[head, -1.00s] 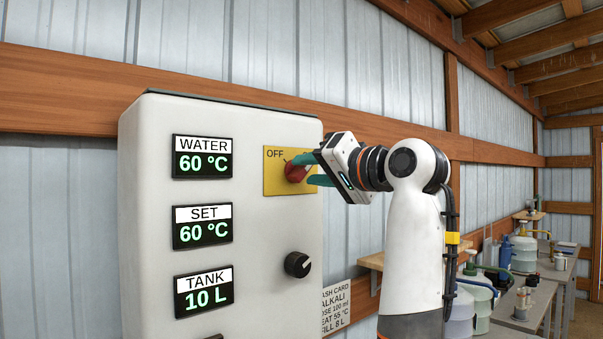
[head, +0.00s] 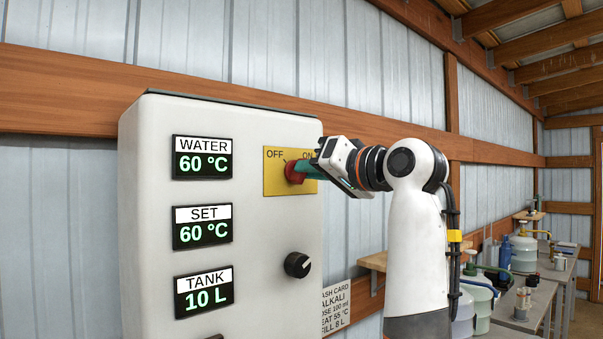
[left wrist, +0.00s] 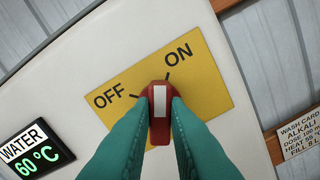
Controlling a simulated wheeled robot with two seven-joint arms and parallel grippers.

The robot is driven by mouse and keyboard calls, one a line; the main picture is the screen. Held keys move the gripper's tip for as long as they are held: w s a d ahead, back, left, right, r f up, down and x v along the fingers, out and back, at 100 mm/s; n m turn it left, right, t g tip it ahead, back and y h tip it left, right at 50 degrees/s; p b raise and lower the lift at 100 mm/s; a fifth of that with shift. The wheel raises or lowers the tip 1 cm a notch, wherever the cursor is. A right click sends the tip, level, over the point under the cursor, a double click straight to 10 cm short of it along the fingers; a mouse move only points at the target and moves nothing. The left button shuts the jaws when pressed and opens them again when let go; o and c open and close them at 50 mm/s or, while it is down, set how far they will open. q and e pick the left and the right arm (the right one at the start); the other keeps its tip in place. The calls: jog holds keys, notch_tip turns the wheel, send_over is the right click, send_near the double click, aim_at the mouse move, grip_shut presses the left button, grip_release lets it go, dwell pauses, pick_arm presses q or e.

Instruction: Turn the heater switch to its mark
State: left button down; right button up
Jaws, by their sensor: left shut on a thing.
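The heater switch is a red knob (head: 294,173) with a white stripe (left wrist: 160,101), on a yellow plate (head: 272,186) marked OFF and ON. The plate also shows in the left wrist view (left wrist: 212,87). My left gripper (head: 304,170) is shut on the knob, with one teal finger on each side of it in the left wrist view (left wrist: 160,122). There the stripe points up the picture, between the two ticks and closer to the ON tick. In the head view, the fingers hide part of the plate near ON. My right gripper is not in view.
The grey control box (head: 262,280) carries WATER (head: 203,157), SET (head: 203,226) and TANK (head: 203,291) displays reading 60 °C, 60 °C and 10 L. A black knob (head: 298,265) sits below the switch. A wash card (head: 336,306) hangs right of the box. Benches with bottles stand far right.

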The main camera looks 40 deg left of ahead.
pick_arm(q)
jog(key=shift+n, duration=0.8)
jog(key=c, duration=1.1)
grip_release()
jog(key=shift+d, duration=0.1)
jog(key=d, duration=0.6)
jog(key=shift+s, duration=0.3)
jog(key=shift+a, duration=0.1)
